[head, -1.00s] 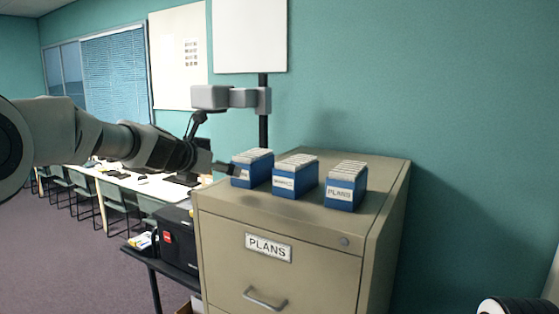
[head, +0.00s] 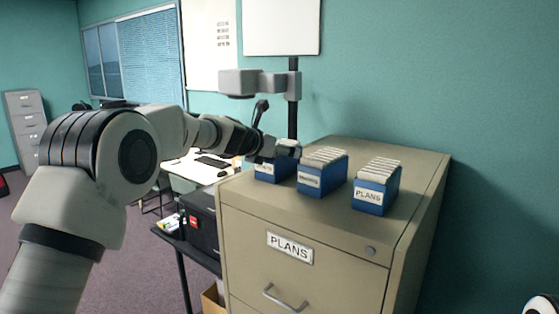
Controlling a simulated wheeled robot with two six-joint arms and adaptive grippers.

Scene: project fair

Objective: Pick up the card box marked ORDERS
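Three blue card boxes with white cards stand in a row on top of a beige filing cabinet (head: 330,232). The right box (head: 375,194) is labelled PLANS. The middle box (head: 320,178) has a label too small to read surely. The left box (head: 268,173) has a label partly hidden, so I cannot read it. My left gripper (head: 284,151) is at the top of the left box and covers part of its cards. Its fingers are too small and overlapped to show whether they are open or touching the box.
The cabinet drawer carries a PLANS label (head: 289,248) and a handle (head: 284,299). A grey arm on a black post (head: 293,110) stands behind the boxes. A black machine (head: 201,225) on a stand is left of the cabinet. The cabinet top in front of the boxes is clear.

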